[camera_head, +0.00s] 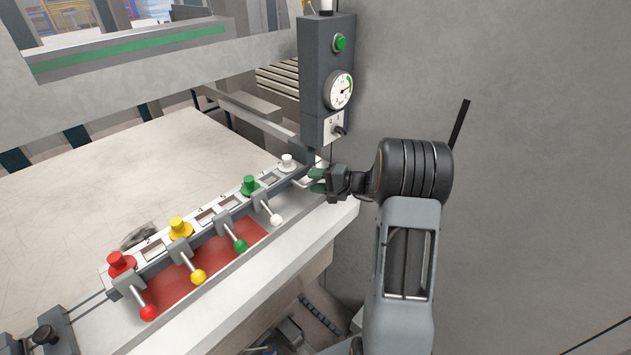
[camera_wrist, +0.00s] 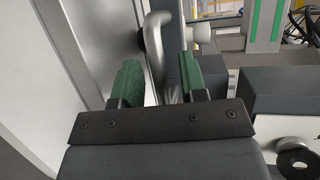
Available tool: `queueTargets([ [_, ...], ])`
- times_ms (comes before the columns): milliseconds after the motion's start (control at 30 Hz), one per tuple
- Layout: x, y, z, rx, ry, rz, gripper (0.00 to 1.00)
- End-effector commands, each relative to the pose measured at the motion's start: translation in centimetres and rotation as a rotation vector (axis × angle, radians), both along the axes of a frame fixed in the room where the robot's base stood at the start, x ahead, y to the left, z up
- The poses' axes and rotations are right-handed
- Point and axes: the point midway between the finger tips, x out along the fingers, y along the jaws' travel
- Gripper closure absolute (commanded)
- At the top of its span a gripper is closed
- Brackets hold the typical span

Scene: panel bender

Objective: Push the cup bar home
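The cup bar (camera_head: 205,215) is a long grey bar lying along the front of the white table, with red, yellow, green and white knobs on it. Levers with coloured ball ends point toward the front edge from it. My gripper (camera_head: 318,181) is at the bar's right end, below the grey control post. In the wrist view my green fingertips (camera_wrist: 160,82) stand apart. A curved metal handle (camera_wrist: 155,45) shows between them, with visible gaps beside it. Whether a finger touches it, I cannot tell. The handle's lower end is hidden by my gripper.
The grey post (camera_head: 325,80) carries a green button (camera_head: 340,42), a dial gauge (camera_head: 340,91) and a small switch (camera_head: 337,129). A red surface (camera_head: 200,262) lies under the levers. A dark stop block (camera_head: 50,338) is at the lower left. A plain wall stands at right.

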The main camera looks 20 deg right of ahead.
Motion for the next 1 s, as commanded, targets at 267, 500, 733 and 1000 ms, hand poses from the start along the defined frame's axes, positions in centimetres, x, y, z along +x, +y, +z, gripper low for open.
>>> queueTargets([
  [267,-3.2,-3.7,0.7,-0.001,-0.001,-0.007,0.61],
  [500,-6.3,-7.1,1.7,-0.001,-0.002,-0.005,0.61],
  [733,-8.2,-9.0,2.3,0.000,0.000,-0.003,0.61],
  [1000,-8.8,-9.7,2.6,0.000,0.000,-0.002,0.61],
])
